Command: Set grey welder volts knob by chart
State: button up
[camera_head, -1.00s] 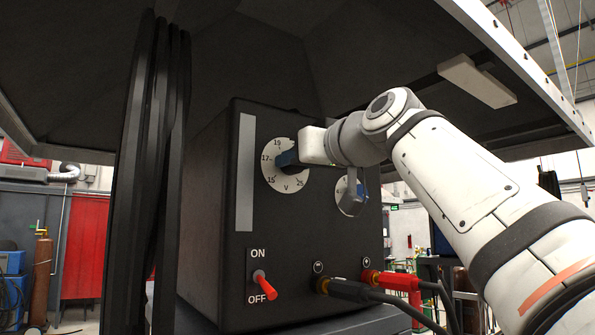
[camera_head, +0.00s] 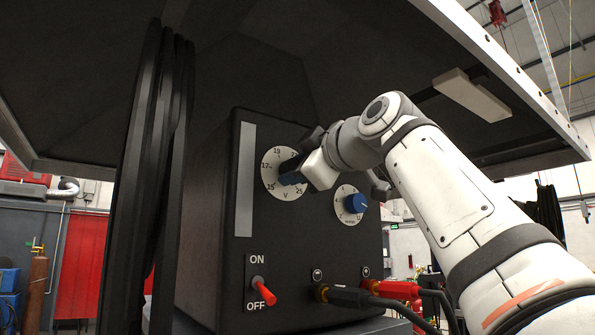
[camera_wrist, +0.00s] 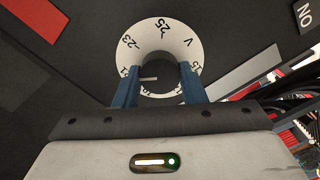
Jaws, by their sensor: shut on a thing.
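The volts dial (camera_head: 269,158) is a white disc marked V on the dark front of the welder (camera_head: 215,215). Its numbers include 15, 17, 19 and 25. My gripper (camera_head: 291,178) is shut on the volts knob and hides most of it in the head view. In the wrist view, my gripper's two blue fingers (camera_wrist: 158,88) stand on either side of the dark volts knob (camera_wrist: 160,66). A short pale line shows on the knob, but I cannot tell which number it marks. The numbers 23 and 25 show on the dial there. I see no readable chart.
A second white dial with a blue knob (camera_head: 355,202) is right of the volts dial. A red ON/OFF switch (camera_head: 264,291) and red and black cable plugs (camera_head: 395,288) are below. A dark curtain (camera_head: 155,170) hangs left; a hood (camera_head: 230,60) overhangs.

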jog(key=shift+n, duration=0.7)
jog(key=o, duration=1)
jog(key=b+v, duration=0.2)
jog(key=v, duration=0.6)
jog(key=shift+w, duration=0.1)
